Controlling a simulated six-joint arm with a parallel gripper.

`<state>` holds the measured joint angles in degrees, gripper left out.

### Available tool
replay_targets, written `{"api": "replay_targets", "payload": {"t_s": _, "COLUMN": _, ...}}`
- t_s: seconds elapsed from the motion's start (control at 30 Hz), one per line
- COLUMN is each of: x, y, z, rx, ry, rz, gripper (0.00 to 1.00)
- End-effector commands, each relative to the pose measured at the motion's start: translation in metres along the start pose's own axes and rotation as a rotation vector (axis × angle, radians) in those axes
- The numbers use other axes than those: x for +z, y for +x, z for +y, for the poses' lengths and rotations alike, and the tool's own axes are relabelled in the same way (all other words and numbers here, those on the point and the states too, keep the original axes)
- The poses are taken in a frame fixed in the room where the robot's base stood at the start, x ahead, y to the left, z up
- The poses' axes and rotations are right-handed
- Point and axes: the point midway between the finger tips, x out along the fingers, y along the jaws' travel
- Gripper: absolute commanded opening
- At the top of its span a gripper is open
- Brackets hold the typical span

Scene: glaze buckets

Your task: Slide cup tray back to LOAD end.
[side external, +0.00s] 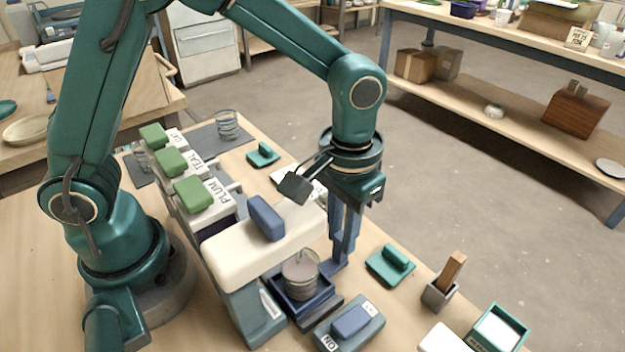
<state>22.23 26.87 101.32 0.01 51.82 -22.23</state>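The cup tray (318,306) is a dark blue tray at the front of a cream-topped machine (262,250). A clear ribbed cup (300,278) with pinkish-grey contents stands upright in it, under the machine's front edge. My gripper (336,264) points down just right of the tray, with its fingertips low by the tray's back right side. The fingers overlap in this view, so I cannot tell whether they are open, shut or touching the tray. No LOAD marking is readable.
Green-lidded bins, two labelled TEAL and PLUM (194,194), stand behind the machine. A blue-buttoned ON switch box (350,322) sits close in front of the tray. A teal block (391,264) and a holder with a wooden piece (441,290) lie right. Another glass (228,125) stands at the back.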

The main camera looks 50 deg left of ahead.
Motion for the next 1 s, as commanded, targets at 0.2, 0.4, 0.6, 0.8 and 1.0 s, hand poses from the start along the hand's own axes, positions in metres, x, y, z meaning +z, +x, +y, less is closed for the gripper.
{"api": "replay_targets", "payload": {"t_s": 0.2, "x": 0.000, "y": -0.001, "z": -0.007, "rx": 0.000, "ry": -0.002, "rz": 0.000, "gripper": 0.00}}
{"api": "replay_targets", "payload": {"t_s": 0.4, "x": -0.001, "y": -0.001, "z": -0.021, "rx": 0.000, "ry": -0.003, "rz": 0.001, "gripper": 0.00}}
{"api": "replay_targets", "payload": {"t_s": 0.6, "x": -0.001, "y": -0.001, "z": -0.034, "rx": 0.001, "ry": -0.003, "rz": 0.002, "gripper": 0.00}}
{"api": "replay_targets", "payload": {"t_s": 0.8, "x": -0.001, "y": -0.001, "z": -0.047, "rx": 0.001, "ry": -0.004, "rz": 0.002, "gripper": 0.00}}
{"api": "replay_targets", "payload": {"t_s": 1.0, "x": -0.001, "y": -0.001, "z": -0.060, "rx": 0.001, "ry": -0.003, "rz": 0.003, "gripper": 0.00}}
